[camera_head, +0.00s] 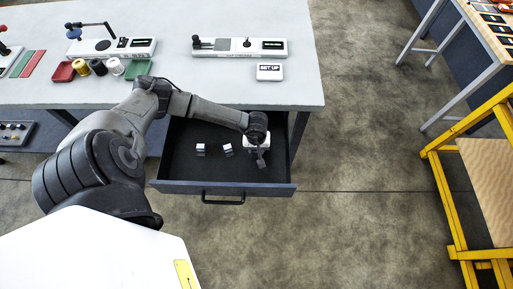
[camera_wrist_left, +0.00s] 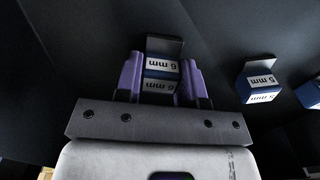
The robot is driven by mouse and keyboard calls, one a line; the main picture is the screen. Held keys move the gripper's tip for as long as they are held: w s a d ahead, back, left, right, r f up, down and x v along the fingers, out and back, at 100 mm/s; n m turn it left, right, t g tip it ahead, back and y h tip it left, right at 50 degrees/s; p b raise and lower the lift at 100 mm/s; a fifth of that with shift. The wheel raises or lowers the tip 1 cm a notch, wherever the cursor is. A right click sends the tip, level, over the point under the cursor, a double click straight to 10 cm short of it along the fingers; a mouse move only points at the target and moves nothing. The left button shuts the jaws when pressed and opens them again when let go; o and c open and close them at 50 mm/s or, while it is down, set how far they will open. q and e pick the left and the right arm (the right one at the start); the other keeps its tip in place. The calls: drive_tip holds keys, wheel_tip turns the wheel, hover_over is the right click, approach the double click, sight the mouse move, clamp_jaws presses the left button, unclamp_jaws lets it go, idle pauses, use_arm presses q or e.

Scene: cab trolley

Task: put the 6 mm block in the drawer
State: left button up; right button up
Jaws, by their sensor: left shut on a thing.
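The drawer (camera_head: 180,165) is pulled open below the table's front edge. My left gripper (camera_head: 262,159) is inside the drawer's outline at its right side, pointing down. In the left wrist view, its purple fingers (camera_wrist_left: 160,82) are shut on the 6 mm block (camera_wrist_left: 162,66), which has dark, blue and white faces with the label upside down. I cannot tell whether the block touches the drawer floor. A 5 mm block (camera_wrist_left: 258,84) and another small block (camera_wrist_left: 310,92) stand beside it in the drawer; they also show in the head view (camera_head: 227,150) (camera_head: 200,149). My right gripper is not in view.
The grey table (camera_head: 270,90) above the drawer bears gauge stands (camera_head: 235,46), a SET UP sign (camera_head: 269,72) and coloured trays with spools (camera_head: 97,67). A yellow-framed trolley (camera_head: 455,200) stands at the right. Floor between them is clear.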

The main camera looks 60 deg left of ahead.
use_arm(q)
drive_tip(key=shift+a, duration=0.1)
drive_tip(key=shift+f, duration=0.15)
drive_tip(key=o, duration=1)
drive_tip(key=shift+c, duration=0.2)
drive_tip(key=shift+r, duration=0.2)
